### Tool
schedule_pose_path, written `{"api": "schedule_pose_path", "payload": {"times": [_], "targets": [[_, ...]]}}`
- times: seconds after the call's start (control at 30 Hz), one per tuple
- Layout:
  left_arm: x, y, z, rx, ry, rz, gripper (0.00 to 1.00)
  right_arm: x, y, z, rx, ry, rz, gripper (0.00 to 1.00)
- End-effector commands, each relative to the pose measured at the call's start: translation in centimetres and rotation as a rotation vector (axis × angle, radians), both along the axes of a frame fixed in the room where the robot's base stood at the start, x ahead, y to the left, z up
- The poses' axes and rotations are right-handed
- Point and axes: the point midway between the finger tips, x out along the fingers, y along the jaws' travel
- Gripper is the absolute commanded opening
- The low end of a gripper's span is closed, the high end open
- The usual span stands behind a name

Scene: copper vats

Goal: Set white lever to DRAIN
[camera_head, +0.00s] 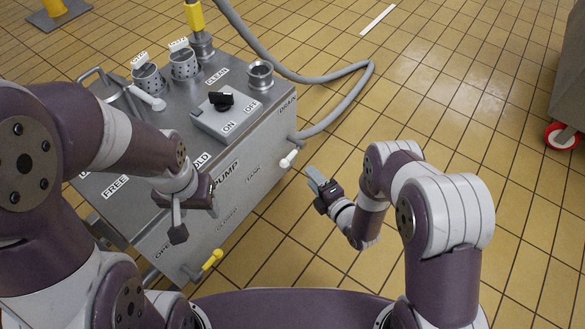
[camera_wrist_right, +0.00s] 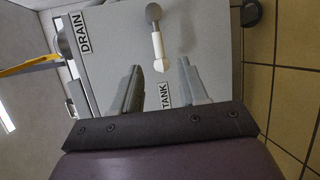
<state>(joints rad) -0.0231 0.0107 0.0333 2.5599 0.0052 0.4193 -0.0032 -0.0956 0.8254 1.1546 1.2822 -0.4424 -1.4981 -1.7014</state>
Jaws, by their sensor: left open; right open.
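The white lever (camera_head: 288,159) sticks out of the side face of the metal machine (camera_head: 245,195), near its right end. In the right wrist view the white lever (camera_wrist_right: 157,47) has its free end toward the TANK label (camera_wrist_right: 165,95); the DRAIN label (camera_wrist_right: 84,34) is off to the left of it. My right gripper (camera_head: 315,178) is open and empty, just right of the lever and apart from it. In the wrist view its fingers (camera_wrist_right: 160,84) point at the lever, whose tip is ahead of the gap between them. My left gripper (camera_head: 196,216) is open and empty in front of the machine.
A yellow lever (camera_head: 212,259) is low on the same machine by the OPEN and CLOSED labels. A black knob (camera_head: 221,99) sits on top. A grey hose (camera_head: 345,108) curves behind it. Tiled floor (camera_head: 450,110) is clear on the right, up to a red-wheeled cart (camera_head: 562,136).

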Motion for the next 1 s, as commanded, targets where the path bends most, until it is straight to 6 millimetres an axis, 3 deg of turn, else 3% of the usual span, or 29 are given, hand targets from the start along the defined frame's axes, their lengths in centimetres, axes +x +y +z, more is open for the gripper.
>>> {"api": "schedule_pose_path", "payload": {"times": [0.43, 0.6, 0.83, 0.87, 0.9, 1.0], "targets": [[0.0, 0.0, -5.6, 0.0, 0.0, 0.0, 0.58, 8.6, 5.2, -2.1, 0.002, -0.002, -0.001, 0.43], [0.0, 0.0, -6.1, 0.0, 0.0, 0.0, 0.58, 10.0, 6.0, -1.9, 0.003, -0.001, -0.002, 0.43], [0.0, 0.0, -6.0, 0.0, 0.0, 0.0, 0.58, 10.1, 6.1, -1.8, 0.001, 0.001, -0.002, 0.43], [0.0, 0.0, -6.0, 0.0, 0.0, 0.0, 0.58, 10.1, 6.0, -1.8, 0.001, 0.001, -0.002, 0.4], [0.0, 0.0, -6.0, 0.0, 0.0, 0.0, 0.58, 10.1, 6.0, -1.8, 0.001, 0.001, -0.002, 0.27], [0.0, 0.0, -6.0, 0.0, 0.0, 0.0, 0.58, 10.1, 6.0, -1.8, 0.001, 0.001, -0.002, 0.0]]}}
